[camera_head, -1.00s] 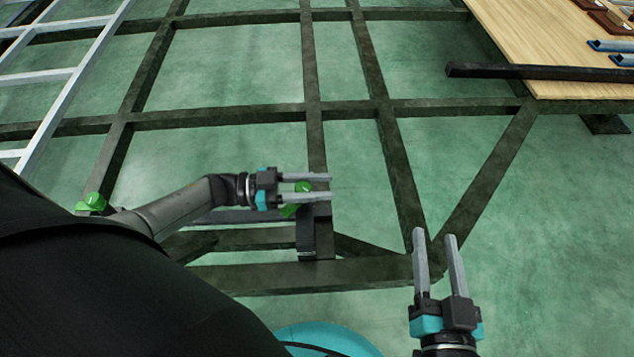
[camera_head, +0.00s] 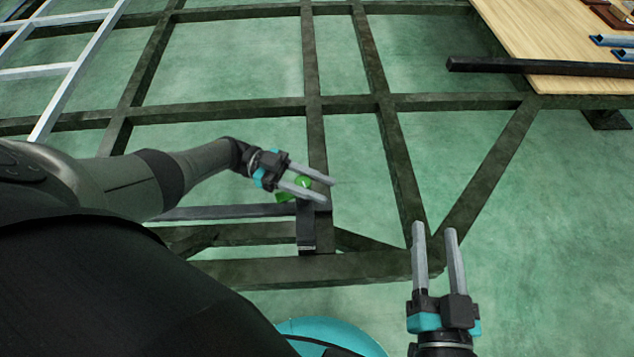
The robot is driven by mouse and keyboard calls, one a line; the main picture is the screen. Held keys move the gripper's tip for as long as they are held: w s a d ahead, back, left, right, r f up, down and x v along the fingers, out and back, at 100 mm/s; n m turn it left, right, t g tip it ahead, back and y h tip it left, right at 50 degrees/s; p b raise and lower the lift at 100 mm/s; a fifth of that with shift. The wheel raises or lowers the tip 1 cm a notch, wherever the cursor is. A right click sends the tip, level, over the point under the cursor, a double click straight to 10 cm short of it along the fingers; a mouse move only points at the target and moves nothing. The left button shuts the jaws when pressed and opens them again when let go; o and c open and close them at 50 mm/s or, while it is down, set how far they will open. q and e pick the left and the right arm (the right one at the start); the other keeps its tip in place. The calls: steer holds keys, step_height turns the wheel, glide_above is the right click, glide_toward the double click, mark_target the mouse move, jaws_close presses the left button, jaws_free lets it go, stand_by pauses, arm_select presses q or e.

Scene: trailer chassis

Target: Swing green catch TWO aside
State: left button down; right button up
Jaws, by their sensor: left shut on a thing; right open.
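A green catch (camera_head: 303,182) sits on a dark upright bar of the chassis, near the middle of the camera_head view. I cannot read a number on it. My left gripper (camera_head: 329,192) reaches in from the left with its two grey fingers on either side of the catch, and is shut on it. The fingers slant down to the right and hide part of the catch. My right gripper (camera_head: 434,232) is open and empty, pointing away from me over the front right corner of the chassis frame (camera_head: 300,270).
A black bar (camera_head: 530,66) lies across the edge of the wooden board (camera_head: 540,40) at the back right. A pale ladder-like frame (camera_head: 75,70) stands at the left. Green floor shows between the dark beams.

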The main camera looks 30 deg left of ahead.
arm_select(q)
steer(key=shift+s+m+g, duration=0.15)
steer(key=shift+m+g, duration=0.15)
steer(key=shift+g, duration=0.1)
stand_by(0.5)
steer(key=shift+c, duration=2.4)
jaws_free()
arm_select(e)
steer(key=s+d+f+g+h+p, duration=0.2)
steer(key=d+g+h+p, duration=0.15)
steer(key=d+g, duration=0.25)
steer(key=s+d+f+g+h+p, duration=0.2)
steer(key=s+d+f+g+p, duration=0.1)
steer(key=d+g+p, duration=0.25)
arm_select(q)
step_height(320, 180, up, 20)
steer(key=p, duration=0.7)
steer(key=shift+p, duration=0.3)
arm_select(e)
steer(key=s+d+f+g, duration=0.1)
steer(key=s+f, duration=0.2)
steer(key=f, duration=0.5)
steer(key=s+d+f+g, duration=0.1)
steer(key=s+d+f, duration=0.1)
steer(key=f, duration=0.7)
steer(key=shift+s+h, duration=0.45)
steer(key=shift+s, duration=0.35)
